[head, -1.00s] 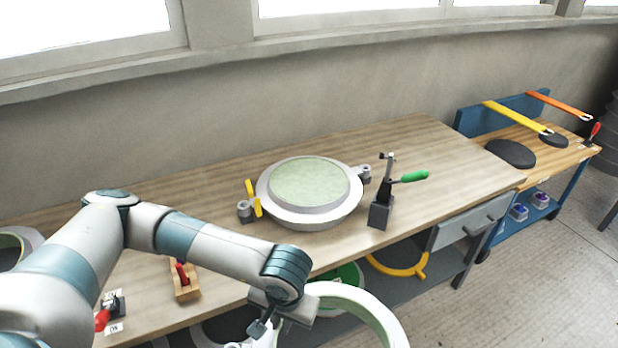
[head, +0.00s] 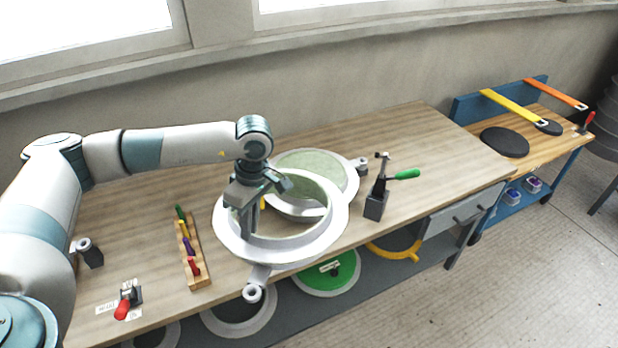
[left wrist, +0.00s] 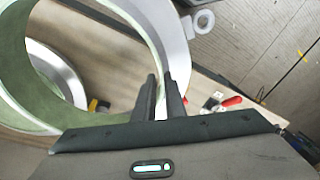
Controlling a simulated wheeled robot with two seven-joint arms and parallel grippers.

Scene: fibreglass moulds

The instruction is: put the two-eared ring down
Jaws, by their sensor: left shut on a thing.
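The two-eared ring (head: 325,240) is a white flanged ring with a pale green inside. It is held over the bench's front part and covers much of the round mould (head: 340,163) behind it in the head view. One ear (head: 254,292) points toward the front edge; the other ear cannot be made out. My left gripper (head: 252,222) is shut on the ring's wall at its left side. In the left wrist view the fingers (left wrist: 160,88) straddle the wall of the ring (left wrist: 160,28), and an ear (left wrist: 203,21) shows. My right gripper is not in view.
A toggle clamp with a green handle (head: 405,174) stands right of the mould. A wooden rack (head: 198,278) of coloured tools and a red-handled clamp (head: 123,308) are at left. The right part of the bench (head: 450,160) is clear. Round moulds lie on the lower shelf (head: 385,275).

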